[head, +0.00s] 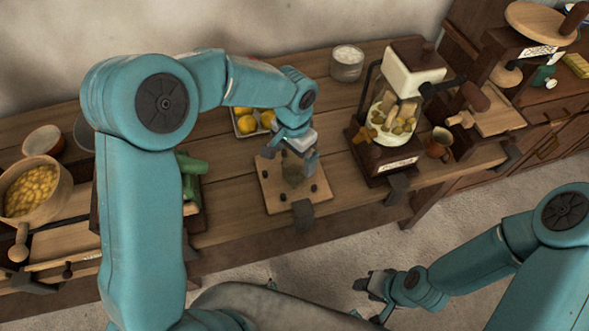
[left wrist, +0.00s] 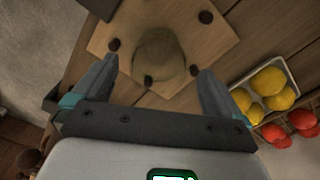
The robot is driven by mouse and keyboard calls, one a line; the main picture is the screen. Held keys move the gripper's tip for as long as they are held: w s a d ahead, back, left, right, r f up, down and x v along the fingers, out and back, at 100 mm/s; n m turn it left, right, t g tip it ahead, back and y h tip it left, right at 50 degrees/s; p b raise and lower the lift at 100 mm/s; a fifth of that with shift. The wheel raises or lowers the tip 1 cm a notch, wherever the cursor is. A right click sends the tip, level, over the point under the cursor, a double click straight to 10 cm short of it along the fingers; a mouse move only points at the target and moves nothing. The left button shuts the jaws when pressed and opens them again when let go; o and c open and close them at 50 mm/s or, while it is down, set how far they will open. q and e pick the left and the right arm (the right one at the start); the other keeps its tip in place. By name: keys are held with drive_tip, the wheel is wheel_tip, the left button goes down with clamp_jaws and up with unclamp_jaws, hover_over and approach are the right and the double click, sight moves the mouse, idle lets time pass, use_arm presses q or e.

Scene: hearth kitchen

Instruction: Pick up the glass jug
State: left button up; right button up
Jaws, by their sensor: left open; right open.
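The glass jug (head: 293,175) looks like a small, see-through, brownish round vessel. It stands on a square wooden board with dark pegs (head: 272,200). In the left wrist view the jug (left wrist: 158,52) shows from above as a round shape, and the board (left wrist: 215,45) lies under it. My left gripper (head: 300,154) is open above the jug; in its wrist view the two fingers (left wrist: 157,70) point to either side of the jug, apart from it. In the head view the gripper hides part of the jug. My right gripper (head: 372,284) is open and empty, away from the counter, over the floor.
A tray of yellow fruit (head: 245,122) sits behind the board. A grinder-like machine (head: 395,130) stands to the right with a small brown cup (head: 439,143). A glass jar (head: 347,62) is at the back. A wooden pan (head: 35,190) is at far left.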

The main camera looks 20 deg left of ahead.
sight(293, 167)
use_arm(q)
drive_tip(key=f, duration=0.4)
drive_tip(key=shift+s+a+p, duration=0.1)
drive_tip(key=shift+s+p, duration=0.25)
drive_tip(key=shift+f, duration=0.5)
drive_tip(key=shift+c, duration=0.4)
drive_tip(key=c, duration=1.1)
drive_tip(key=shift+r, duration=0.15)
